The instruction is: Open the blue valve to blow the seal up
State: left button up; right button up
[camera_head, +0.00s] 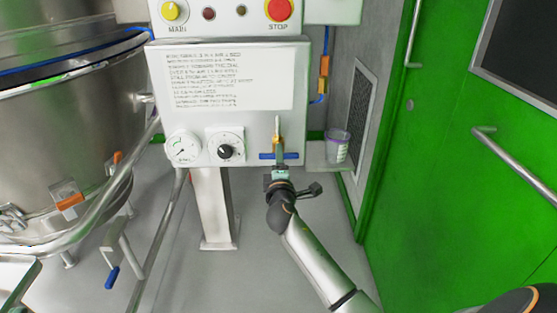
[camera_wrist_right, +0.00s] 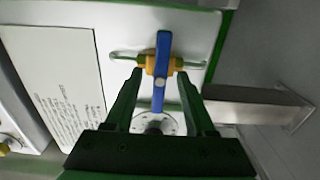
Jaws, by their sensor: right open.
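The blue valve (camera_head: 265,156) is on the lower right of the white control panel, its blue bar handle lying crosswise to its thin upright pipe. In the right wrist view the blue handle (camera_wrist_right: 162,55) crosses a brass body (camera_wrist_right: 149,64). My right gripper (camera_head: 279,170) is just in front of the valve. In the wrist view its two dark green fingers (camera_wrist_right: 160,78) are apart, one on each side of the handle, with gaps visible. It is not closed on the handle. My left gripper is not in view.
The panel carries a text label (camera_head: 230,80), a pressure gauge (camera_head: 182,147), a black knob (camera_head: 225,151) and a red stop button (camera_head: 279,9). A steel vessel (camera_head: 60,130) stands left. A cup (camera_head: 338,146) sits on a small shelf right of the valve. A green door (camera_head: 450,170) is at right.

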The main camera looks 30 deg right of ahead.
jog(key=shift+x, duration=0.85)
jog(key=shift+c, duration=0.2)
grip_shut()
